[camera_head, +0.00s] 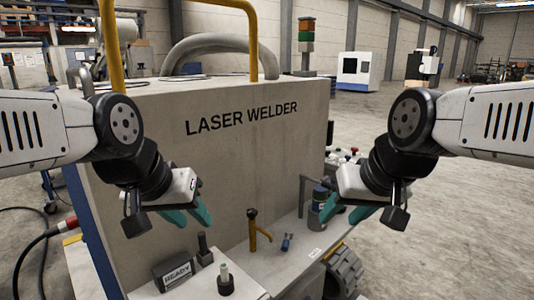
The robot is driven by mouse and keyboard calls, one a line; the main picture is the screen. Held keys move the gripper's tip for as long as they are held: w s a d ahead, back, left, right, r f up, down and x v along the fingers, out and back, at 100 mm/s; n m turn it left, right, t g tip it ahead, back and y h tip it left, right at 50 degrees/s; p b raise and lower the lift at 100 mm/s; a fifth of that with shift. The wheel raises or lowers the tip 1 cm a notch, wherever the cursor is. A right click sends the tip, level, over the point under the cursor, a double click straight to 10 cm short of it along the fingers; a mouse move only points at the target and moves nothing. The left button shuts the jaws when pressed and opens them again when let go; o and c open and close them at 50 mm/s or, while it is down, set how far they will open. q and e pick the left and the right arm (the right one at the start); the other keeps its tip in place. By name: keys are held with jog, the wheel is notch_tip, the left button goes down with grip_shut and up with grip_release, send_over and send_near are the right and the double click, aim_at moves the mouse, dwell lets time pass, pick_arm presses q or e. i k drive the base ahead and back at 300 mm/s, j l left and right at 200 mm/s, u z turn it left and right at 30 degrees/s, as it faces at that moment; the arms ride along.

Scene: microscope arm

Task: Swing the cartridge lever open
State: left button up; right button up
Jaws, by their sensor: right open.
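A yellow-orange lever (253,230) with a dark top and a bent lower part stands on the pale ledge in front of the grey LASER WELDER housing (225,160). No label marks it, so I cannot tell for sure that it is the cartridge lever. My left gripper (197,225) has teal fingers spread apart and is empty, in front of the housing to the left of the lever. My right gripper (337,219) is open and empty, to the right of the lever near a blue-grey canister. Neither gripper appears to touch the lever.
A READY sign (174,272), a black post (204,248) and a pale-green-tipped peg in a black base (225,279) stand at front left. A small blue item (286,242) lies right of the lever. The canister (319,198) stands at the right. Yellow rails rise above the housing.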

aim_at(303, 176)
jog(key=i+l, duration=0.1)
jog(key=l, duration=0.25)
jog(key=i+l, duration=0.8)
